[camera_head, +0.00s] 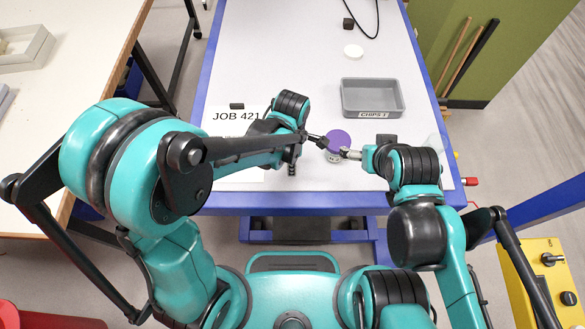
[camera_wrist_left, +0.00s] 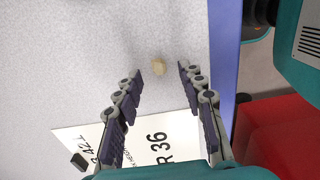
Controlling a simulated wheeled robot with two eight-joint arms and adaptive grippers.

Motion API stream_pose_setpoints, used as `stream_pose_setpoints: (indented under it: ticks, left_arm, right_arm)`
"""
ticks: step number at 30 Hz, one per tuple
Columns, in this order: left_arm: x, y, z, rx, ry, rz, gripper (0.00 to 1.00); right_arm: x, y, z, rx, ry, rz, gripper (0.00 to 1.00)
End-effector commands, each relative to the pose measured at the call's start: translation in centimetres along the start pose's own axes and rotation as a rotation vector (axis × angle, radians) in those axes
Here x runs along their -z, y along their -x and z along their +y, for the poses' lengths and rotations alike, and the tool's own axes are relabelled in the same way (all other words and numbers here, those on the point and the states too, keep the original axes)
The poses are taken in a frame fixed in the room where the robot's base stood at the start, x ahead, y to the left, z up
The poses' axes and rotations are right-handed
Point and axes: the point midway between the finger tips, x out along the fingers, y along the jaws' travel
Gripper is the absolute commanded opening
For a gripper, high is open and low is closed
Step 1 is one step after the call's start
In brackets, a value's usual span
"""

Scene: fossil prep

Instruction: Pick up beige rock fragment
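In the head view I cannot make the fragment out, and my left arm covers part of that area. My right gripper (camera_head: 350,153) is beside a purple-topped round container (camera_head: 339,141); whether it touches or holds it is unclear.
A printed JOB 421 sheet (camera_head: 228,117) lies on the table, with a small dark block (camera_head: 237,105) by it. A grey CHIPS tray (camera_head: 372,97) stands at the right. A white disc (camera_head: 353,51) and dark cube (camera_head: 348,23) lie farther back. The table's middle is clear.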

Motion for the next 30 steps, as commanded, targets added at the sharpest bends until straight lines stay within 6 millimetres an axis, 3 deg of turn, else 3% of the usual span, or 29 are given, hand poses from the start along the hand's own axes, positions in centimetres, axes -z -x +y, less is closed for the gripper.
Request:
stream_pose_setpoints:
  ticks: [4,11,12,17,30]
  left_arm:
    - [-0.02,-1.78,0.06,0.0,0.0,0.0,0.4]
    - [-0.01,-1.88,0.05,-0.001,-0.001,0.0,0.4]
    - [-0.01,-1.88,0.06,-0.001,-0.001,0.0,0.37]
    - [-0.01,-1.86,0.06,-0.001,-0.001,0.0,0.05]
    - [0.1,-1.62,0.17,-0.001,-0.001,0.0,0.04]
  right_arm:
    - [-0.37,-0.52,0.0,0.0,0.0,0.0,0.86]
    - [-0.33,-0.46,0.0,0.0,0.0,0.0,0.86]
    - [-0.32,-0.46,0.0,0.0,0.0,0.0,0.86]
    - [-0.32,-0.46,0.0,0.0,0.0,0.0,0.86]
    - [-0.22,-0.32,0.0,0.0,0.0,0.0,0.86]
